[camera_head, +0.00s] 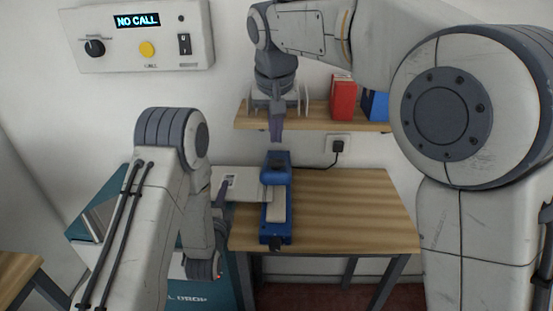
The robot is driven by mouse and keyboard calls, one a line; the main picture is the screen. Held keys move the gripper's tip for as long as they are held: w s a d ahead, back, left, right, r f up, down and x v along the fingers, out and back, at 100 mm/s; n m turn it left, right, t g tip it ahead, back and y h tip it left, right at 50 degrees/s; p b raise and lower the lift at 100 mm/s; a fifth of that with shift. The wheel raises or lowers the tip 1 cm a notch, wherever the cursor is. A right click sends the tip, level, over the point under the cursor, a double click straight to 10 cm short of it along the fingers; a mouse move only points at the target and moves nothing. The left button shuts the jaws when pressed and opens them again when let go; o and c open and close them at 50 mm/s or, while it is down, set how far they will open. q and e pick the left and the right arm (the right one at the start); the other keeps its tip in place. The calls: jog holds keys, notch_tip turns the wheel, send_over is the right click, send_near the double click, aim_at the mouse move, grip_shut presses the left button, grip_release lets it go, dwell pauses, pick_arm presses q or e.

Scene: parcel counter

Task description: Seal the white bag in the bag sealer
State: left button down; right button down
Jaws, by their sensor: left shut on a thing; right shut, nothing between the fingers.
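The white bag (248,185) lies flat at the left of the blue bag sealer (277,236), with a small label on its left part. Its right edge meets the sealer's side; whether it lies between the sealing bars I cannot tell. My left gripper (221,190) is shut on the bag's left side, partly hidden by its own arm. My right gripper (276,130) is shut and empty, pointing down above the back end of the sealer. The sealer stands on the wooden table (350,210), its blue head at the back.
A plug in a wall socket (338,146) is beneath. A teal box (110,190) stands left. The table's right half is clear.

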pick_arm(q)
jog(key=shift+a+b, duration=0.35)
jog(key=shift+a, duration=2.55)
